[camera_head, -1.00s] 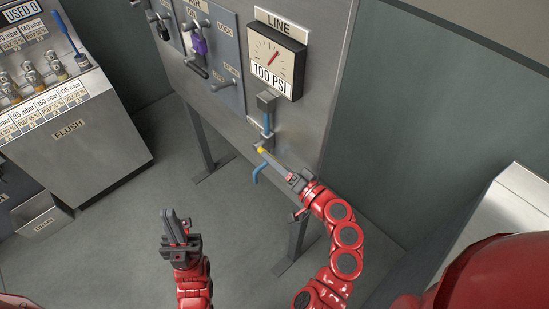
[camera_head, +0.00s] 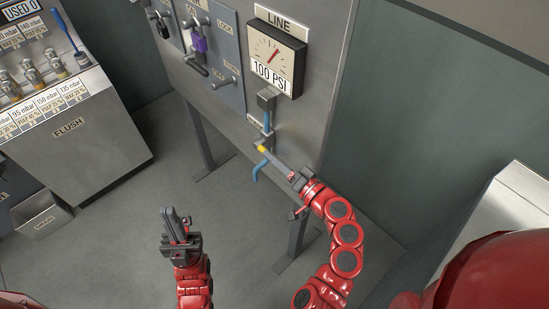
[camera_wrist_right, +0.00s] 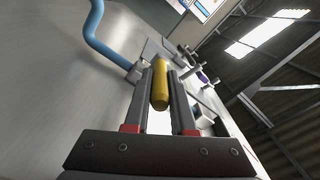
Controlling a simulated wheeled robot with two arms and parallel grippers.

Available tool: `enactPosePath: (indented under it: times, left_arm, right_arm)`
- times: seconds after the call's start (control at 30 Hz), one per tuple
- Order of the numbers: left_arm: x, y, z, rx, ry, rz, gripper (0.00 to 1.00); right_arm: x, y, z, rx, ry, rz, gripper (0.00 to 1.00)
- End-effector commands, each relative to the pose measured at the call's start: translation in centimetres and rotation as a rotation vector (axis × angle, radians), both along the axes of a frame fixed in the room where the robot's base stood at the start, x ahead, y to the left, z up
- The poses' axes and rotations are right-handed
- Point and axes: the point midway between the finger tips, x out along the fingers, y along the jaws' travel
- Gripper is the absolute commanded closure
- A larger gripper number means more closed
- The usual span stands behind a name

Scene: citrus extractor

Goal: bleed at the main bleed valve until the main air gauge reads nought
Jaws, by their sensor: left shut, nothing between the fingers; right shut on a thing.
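The line gauge (camera_head: 273,53) on the grey cabinet reads 100 PSI, its red needle pointing up and right. Below it a blue hose (camera_head: 267,122) runs down to a valve with a yellow handle (camera_head: 262,149). My right gripper (camera_head: 268,153) is shut on the yellow handle. In the right wrist view the yellow handle (camera_wrist_right: 160,85) sits between the two fingers, with the blue hose (camera_wrist_right: 97,32) at upper left. My left gripper (camera_head: 171,217) is shut and empty, low in the middle of the head view, away from the cabinet.
Locks, a purple one (camera_head: 199,44) among them, hang on the panel left of the gauge. A flush console (camera_head: 75,135) with several brass fittings stands at left, with a drain box (camera_head: 42,217) below. The floor between is clear. A white surface (camera_head: 510,215) is at right.

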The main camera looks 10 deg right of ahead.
Motion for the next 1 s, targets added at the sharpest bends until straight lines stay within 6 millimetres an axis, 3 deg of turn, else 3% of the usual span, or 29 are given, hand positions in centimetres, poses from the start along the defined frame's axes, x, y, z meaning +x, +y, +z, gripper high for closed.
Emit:
enactPosePath:
  times: [0.83,1.0]
  left_arm:
    - [0.00,0.00,0.05,0.000,0.000,0.000,1.00]
    - [-0.01,0.01,0.93,0.000,0.000,0.000,1.00]
  right_arm:
    - [0.00,0.00,0.09,0.000,0.000,0.000,1.00]
    - [0.00,0.00,0.59,-0.014,0.016,0.000,1.00]
